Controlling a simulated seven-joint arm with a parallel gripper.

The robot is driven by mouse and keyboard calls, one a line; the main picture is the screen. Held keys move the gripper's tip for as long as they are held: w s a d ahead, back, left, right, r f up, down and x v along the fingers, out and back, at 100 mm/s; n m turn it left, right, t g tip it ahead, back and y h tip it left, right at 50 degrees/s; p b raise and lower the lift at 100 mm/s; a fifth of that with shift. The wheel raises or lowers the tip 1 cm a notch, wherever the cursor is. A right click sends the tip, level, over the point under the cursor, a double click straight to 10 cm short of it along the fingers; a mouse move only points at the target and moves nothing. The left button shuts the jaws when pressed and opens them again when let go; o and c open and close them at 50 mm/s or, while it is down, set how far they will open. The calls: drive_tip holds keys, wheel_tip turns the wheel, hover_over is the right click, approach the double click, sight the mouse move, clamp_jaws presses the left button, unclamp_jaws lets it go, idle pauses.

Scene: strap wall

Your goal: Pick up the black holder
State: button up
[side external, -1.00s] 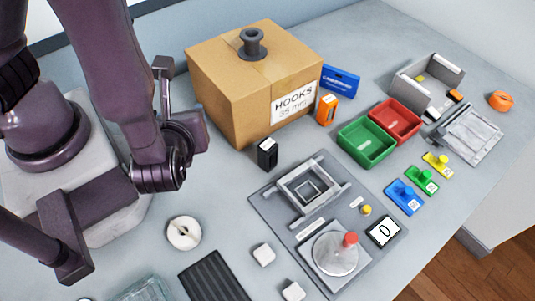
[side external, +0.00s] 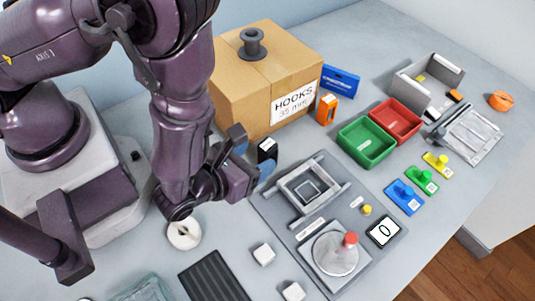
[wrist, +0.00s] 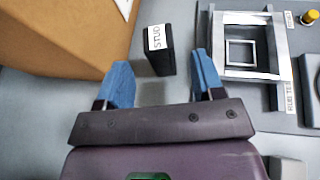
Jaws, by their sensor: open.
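The black holder (side external: 267,151) is a small upright block with a white label on top. It stands on the table in front of the cardboard box. In the wrist view the black holder (wrist: 165,52) shows its label reading "STUD". My gripper (side external: 254,152) is open, with blue fingertips, and is close to the holder. In the wrist view my gripper (wrist: 160,75) has its two fingers spread, with the holder just ahead of the gap between them. The fingers look clear of the holder. The holder's lower part is partly hidden by a finger in the side view.
A cardboard box (side external: 262,85) marked "HOOKS" stands close behind the holder, with a dark spool on top. A grey fixture plate (side external: 279,205) with a square frame lies to the right. A white roll (side external: 184,233) and white blocks lie in front.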

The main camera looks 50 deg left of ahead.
sight(262, 151)
drive_tip(key=shift+r+x, duration=0.15)
drive_tip(key=shift+x, duration=1.25)
drive_tip(key=shift+r+x, duration=0.15)
drive_tip(key=shift+x, duration=1.2)
drive_tip(key=shift+w, duration=0.15)
drive_tip(key=shift+c, duration=0.4)
drive_tip(key=c, duration=1)
